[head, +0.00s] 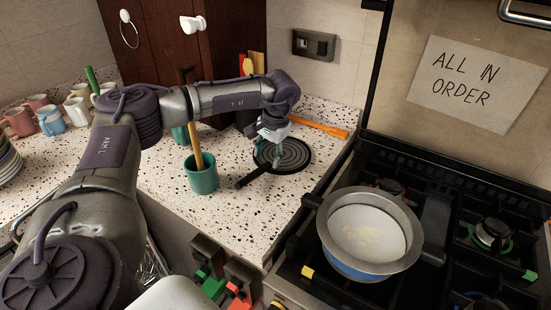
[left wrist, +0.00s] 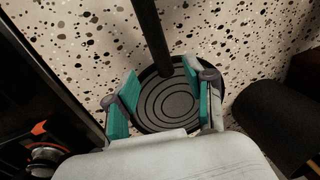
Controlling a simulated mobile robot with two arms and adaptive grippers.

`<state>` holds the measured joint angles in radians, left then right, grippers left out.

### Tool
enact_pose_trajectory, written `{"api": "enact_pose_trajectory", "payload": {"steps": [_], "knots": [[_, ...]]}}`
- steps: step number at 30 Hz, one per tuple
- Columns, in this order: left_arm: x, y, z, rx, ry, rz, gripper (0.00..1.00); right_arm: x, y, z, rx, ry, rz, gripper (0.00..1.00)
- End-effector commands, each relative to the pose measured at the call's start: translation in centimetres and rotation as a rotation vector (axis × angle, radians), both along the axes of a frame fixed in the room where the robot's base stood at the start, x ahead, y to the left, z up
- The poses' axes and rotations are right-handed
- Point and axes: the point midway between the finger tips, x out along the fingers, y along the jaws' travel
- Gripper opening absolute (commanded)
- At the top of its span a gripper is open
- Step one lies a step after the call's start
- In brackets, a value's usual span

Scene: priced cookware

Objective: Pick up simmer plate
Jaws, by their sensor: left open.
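The simmer plate (head: 295,154) is a flat black disc with concentric rings and a long dark handle. It lies on the speckled counter, its handle pointing to the lower left in the head view. In the left wrist view the plate (left wrist: 168,108) sits between and beyond the fingers, with its handle running toward the top. My left gripper (head: 270,153) is open over the plate's left part; its teal fingers (left wrist: 162,103) are spread across the disc in the wrist view. I cannot tell whether they touch it. My right gripper is not in view.
A green cup (head: 202,178) with a wooden utensil stands left of the plate. An orange utensil (head: 320,127) lies behind it. The gas stove (head: 430,270) with a pan (head: 370,235) is to the right. Several mugs (head: 50,118) stand far left.

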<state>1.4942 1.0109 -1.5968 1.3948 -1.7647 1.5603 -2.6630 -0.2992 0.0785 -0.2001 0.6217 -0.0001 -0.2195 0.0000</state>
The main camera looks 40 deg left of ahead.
Motion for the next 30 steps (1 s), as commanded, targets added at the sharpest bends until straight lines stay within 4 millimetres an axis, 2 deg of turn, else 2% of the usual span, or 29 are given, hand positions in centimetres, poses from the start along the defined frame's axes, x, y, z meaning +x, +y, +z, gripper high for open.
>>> {"api": "enact_pose_trajectory", "payload": {"steps": [4,9,17,20,27,30], "knots": [[-0.2,0.7,-2.0,0.002,0.005,0.001,0.54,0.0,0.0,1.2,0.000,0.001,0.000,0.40],[-0.2,1.1,-4.1,0.001,0.003,0.000,0.54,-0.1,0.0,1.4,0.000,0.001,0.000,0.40],[-0.1,1.2,-4.5,0.001,0.001,0.000,0.54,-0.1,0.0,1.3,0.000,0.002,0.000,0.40],[-0.1,1.2,-4.5,0.001,0.001,0.000,0.40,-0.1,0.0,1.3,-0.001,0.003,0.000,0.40],[-0.1,1.2,-4.4,0.001,0.001,0.000,0.00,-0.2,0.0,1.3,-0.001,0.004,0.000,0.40],[-0.1,1.2,-4.4,0.001,0.001,0.000,0.00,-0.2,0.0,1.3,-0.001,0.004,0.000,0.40]]}}
